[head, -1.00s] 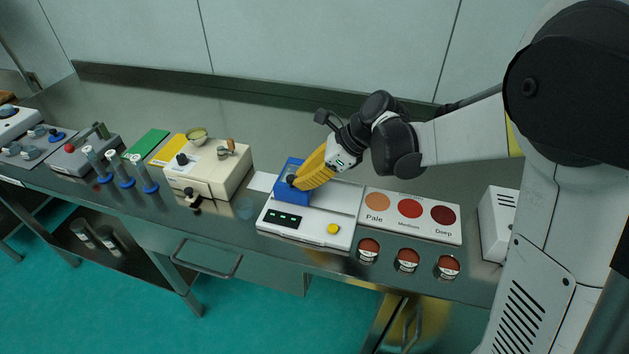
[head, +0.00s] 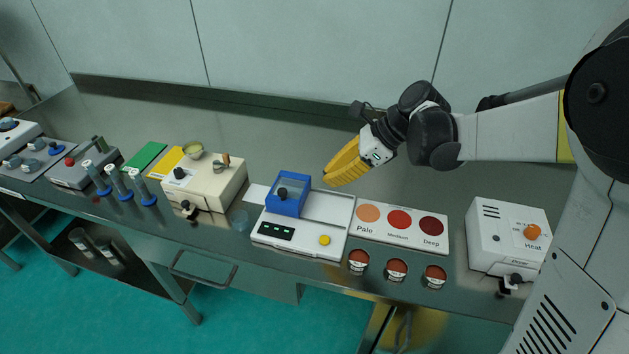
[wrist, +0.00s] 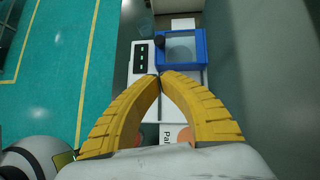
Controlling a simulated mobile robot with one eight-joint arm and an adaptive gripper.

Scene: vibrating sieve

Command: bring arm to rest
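My gripper (head: 332,180) with its yellow fingers hangs in the air above the bench, to the right of the blue box of the sieve machine (head: 287,194). In the wrist view the fingertips (wrist: 160,77) meet, so it is shut, with nothing seen between them. The blue box with its clear lid and dark knob sits on the white machine base (head: 296,247); it also shows beyond the fingertips in the wrist view (wrist: 181,63). My gripper is apart from the box.
A colour card (head: 402,248) marked Pale, Medium, Deep lies right of the machine, with several small red-topped jars (head: 397,268) in front. A white dryer (head: 508,240) stands at the right, a beige box (head: 205,184) at the left. The bench behind is clear.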

